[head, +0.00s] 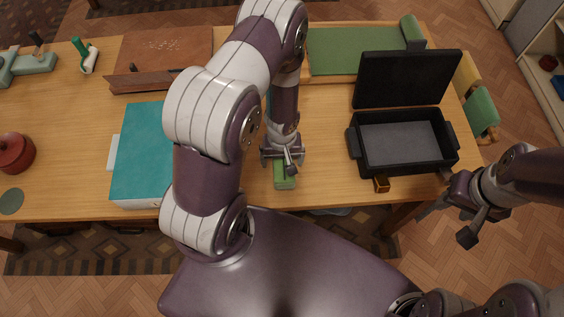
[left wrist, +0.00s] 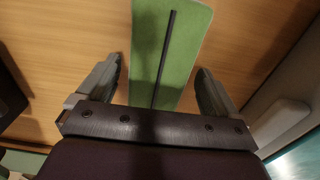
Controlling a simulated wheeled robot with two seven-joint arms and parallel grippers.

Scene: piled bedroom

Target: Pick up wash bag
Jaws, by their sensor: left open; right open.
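The wash bag appears to be the green item with a dark lengthwise strip, lying on the wooden table; it shows in the left wrist view (left wrist: 178,50) and partly in the head view (head: 285,183). My left gripper (head: 283,163) is over it and open. In the left wrist view its two fingers (left wrist: 159,66) stand on either side of the green item, with a gap on both sides. The gripper hides part of the item in the head view. My right gripper (head: 447,212) is open and empty, off the table's right front corner.
An open black case (head: 407,170) stands right of the left gripper, with a small brown block (head: 381,184) at its front. A teal box (head: 140,150) lies to the left. A green mat (head: 350,52) and a brown board (head: 165,47) lie behind. A red pot (head: 14,153) is far left.

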